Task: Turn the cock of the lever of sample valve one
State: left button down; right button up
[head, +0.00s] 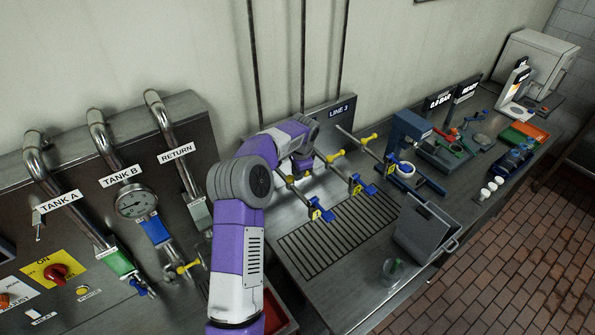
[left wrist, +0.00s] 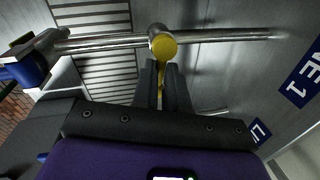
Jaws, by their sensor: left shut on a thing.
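The line with sample valve one runs out from the wall plate as a thin metal pipe, with a blue-and-yellow outlet (head: 317,213) at its end. Its yellow lever (left wrist: 162,46) sits on the pipe in the left wrist view. The handle points down between the two dark fingers of my left gripper (left wrist: 162,82), which is shut on it. In the head view, the yellow part of this cock (head: 290,180) shows beside my purple left arm, and my left gripper (head: 299,166) is mostly hidden behind it. My right gripper is not in view.
Neighbouring sample pipes with yellow cocks (head: 332,156) lie close to the right. A slotted drain grate (head: 335,238) is below the outlets. A grey bin (head: 425,230) stands to its right. Tank pipes, a gauge (head: 132,203) and a red knob (head: 57,273) are at left.

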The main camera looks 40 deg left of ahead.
aim_at(294, 186)
pick_arm(q)
jog(key=s+m, duration=0.1)
jog(key=m, duration=0.3)
jog(key=m+h, duration=0.1)
jog(key=m, duration=0.2)
jog(key=s+m+t, duration=0.1)
jog(key=m, duration=0.3)
jog(key=shift+s+d+m+h, duration=0.25)
jog(key=shift+s+m+h, duration=0.05)
jog(key=shift+h, duration=0.1)
jog(key=shift+s+a+m+h, duration=0.1)
jog(key=shift+s+m+h, duration=0.1)
jog(key=shift+m, duration=0.8)
jog(key=shift+s+a+m+h, duration=0.1)
jog(key=shift+s+m, duration=0.05)
jog(key=shift+m, duration=0.85)
jog(key=shift+r, duration=0.1)
jog(key=c, duration=1.2)
grip_release()
jog(key=shift+o, duration=0.2)
